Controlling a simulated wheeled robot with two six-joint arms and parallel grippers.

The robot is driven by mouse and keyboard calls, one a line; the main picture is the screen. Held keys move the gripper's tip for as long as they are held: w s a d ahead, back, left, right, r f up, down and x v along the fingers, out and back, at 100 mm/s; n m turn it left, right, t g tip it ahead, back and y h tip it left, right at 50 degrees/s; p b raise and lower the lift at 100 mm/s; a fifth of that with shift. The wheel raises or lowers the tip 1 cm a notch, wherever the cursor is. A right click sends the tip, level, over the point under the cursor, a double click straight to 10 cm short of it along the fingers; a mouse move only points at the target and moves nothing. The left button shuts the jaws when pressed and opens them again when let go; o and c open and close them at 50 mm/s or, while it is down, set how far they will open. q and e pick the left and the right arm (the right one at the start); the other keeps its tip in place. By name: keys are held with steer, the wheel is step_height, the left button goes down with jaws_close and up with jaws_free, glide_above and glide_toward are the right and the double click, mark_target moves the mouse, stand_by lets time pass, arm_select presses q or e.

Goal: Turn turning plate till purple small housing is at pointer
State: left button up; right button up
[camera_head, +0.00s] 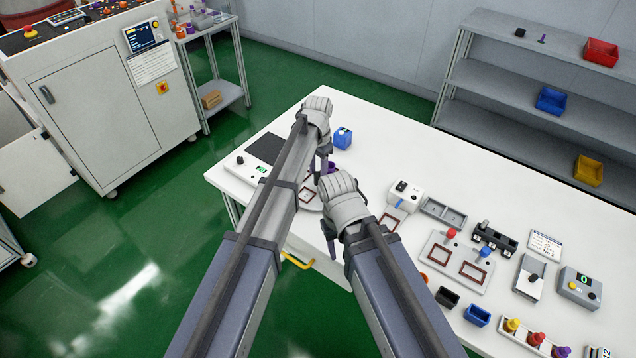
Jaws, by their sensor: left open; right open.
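The turning plate (312,203) lies on the white table, mostly hidden behind my two arms. A dark red square outline shows on its visible part. A small purple piece (333,168), likely the purple small housing, shows beside my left gripper (322,168); its full shape is hidden. My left gripper is open above the far side of the plate; I cannot tell whether it touches the purple piece. My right gripper (331,240) is open, lower in the picture near the table's front edge, with nothing visible in it. I cannot make out the pointer.
A blue box (343,138) stands behind the plate. A device with a black pad (266,148) is to the left. A white device (405,193), a fixture plate (456,262), small bins and coloured knobs crowd the table's right. A shelf rack (540,88) stands behind.

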arm_select(q)
steer(key=shift+f+b, duration=0.9)
steer(key=shift+f, duration=0.5)
arm_select(e)
steer(key=shift+f, duration=1.4)
arm_select(q)
jaws_close()
